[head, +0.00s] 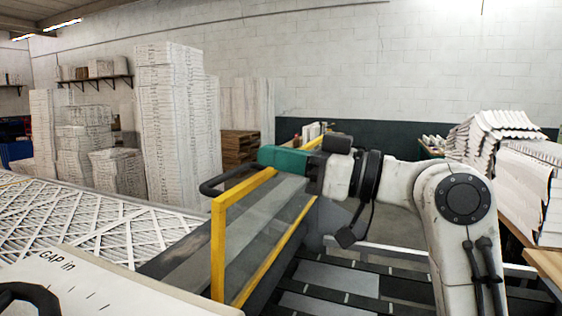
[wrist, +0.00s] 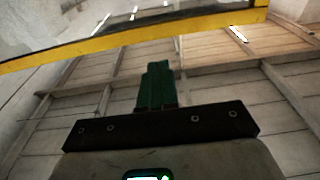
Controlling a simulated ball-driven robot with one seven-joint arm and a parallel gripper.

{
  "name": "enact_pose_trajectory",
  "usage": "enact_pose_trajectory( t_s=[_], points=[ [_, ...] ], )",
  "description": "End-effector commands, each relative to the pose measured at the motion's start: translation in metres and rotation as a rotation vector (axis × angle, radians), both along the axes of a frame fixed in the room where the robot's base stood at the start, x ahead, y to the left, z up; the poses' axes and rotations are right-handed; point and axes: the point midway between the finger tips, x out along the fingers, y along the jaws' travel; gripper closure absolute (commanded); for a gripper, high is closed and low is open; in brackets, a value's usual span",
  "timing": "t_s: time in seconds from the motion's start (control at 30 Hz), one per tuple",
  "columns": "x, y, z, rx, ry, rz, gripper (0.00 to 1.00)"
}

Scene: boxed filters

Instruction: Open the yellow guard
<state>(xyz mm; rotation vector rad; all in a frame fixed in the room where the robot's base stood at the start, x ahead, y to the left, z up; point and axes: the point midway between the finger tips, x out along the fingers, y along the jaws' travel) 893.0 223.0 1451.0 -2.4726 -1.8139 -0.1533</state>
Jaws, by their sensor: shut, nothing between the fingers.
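The yellow guard (head: 218,250) stands in the middle of the head view, a yellow frame around a clear panel. A black looped handle (head: 212,188) shows at its upper left. In the wrist view a yellow bar of the guard (wrist: 130,40) crosses the top of the picture. My gripper (head: 262,156) has green fingers and lies at the guard's upper edge, by the far end of the handle. In the wrist view its fingers (wrist: 158,68) are together and empty, pointing towards the yellow bar. I cannot tell whether they touch the guard or handle.
A white panel marked "GAP in" (head: 90,285) is at the front left. A bed of white pleated material (head: 90,225) runs behind it. Tall stacks of white boxes (head: 168,110) stand behind. More stacked white pleated filters (head: 490,140) are at the right, beyond my arm.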

Motion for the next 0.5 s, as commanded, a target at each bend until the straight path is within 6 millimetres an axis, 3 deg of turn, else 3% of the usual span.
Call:
enact_pose_trajectory(
  t_s=[0.07, 0.5],
  points=[
    [-0.001, 0.003, 0.004, -0.001, 0.001, 0.003, 1.0],
    [-0.015, -0.05, 0.028, 0.0, -0.002, -0.003, 1.0]
  ],
)
